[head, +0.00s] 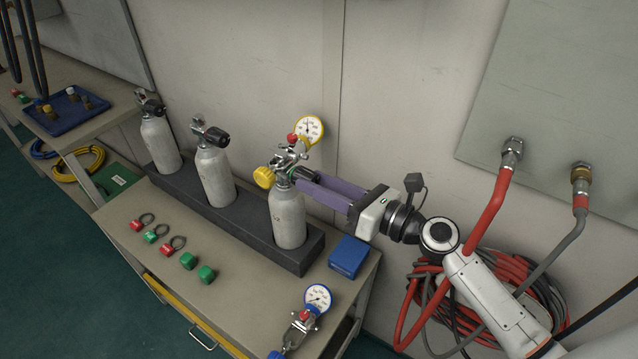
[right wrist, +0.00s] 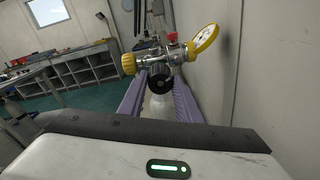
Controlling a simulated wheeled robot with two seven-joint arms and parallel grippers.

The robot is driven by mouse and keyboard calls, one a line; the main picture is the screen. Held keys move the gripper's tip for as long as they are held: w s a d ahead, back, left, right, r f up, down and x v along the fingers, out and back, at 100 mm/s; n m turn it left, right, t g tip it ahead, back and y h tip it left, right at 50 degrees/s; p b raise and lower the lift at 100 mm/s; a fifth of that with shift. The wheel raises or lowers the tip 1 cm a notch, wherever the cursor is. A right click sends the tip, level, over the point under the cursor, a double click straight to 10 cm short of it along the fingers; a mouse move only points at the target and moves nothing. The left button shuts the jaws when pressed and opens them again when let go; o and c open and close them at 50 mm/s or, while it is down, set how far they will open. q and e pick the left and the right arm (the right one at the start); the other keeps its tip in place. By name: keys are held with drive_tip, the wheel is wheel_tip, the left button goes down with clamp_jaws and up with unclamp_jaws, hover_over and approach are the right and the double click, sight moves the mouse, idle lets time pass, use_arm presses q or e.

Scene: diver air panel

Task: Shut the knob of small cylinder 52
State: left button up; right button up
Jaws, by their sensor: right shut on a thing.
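Three small grey cylinders stand upright in a dark rack (head: 262,250) on the bench: a left one (head: 161,146), a middle one (head: 215,178) and a right one (head: 289,219). No numbers can be read on them, so I cannot tell which is 52. The right cylinder carries a regulator with a yellow hand knob (head: 264,178) and a yellow-rimmed gauge (head: 309,129). My right gripper (head: 303,180) reaches in from the right, its purple fingers shut on the right cylinder's black valve knob (right wrist: 160,84). The fingers partly hide that knob in the head view. My left gripper is not in view.
A blue box (head: 348,256) lies right of the rack. A blue-rimmed gauge (head: 318,297) with a regulator is at the bench's front right. Several red and green tags and caps (head: 166,249) lie before the rack. The wall rises close behind; red hoses (head: 488,215) hang at right.

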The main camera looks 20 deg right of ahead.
drive_tip(key=m, duration=0.4)
drive_tip(key=shift+m, duration=0.3)
idle(0.6)
drive_tip(key=o, duration=1.1)
drive_tip(key=shift+b+v, duration=0.7)
drive_tip(key=shift+v, duration=4.45)
drive_tip(key=shift+d, duration=0.1)
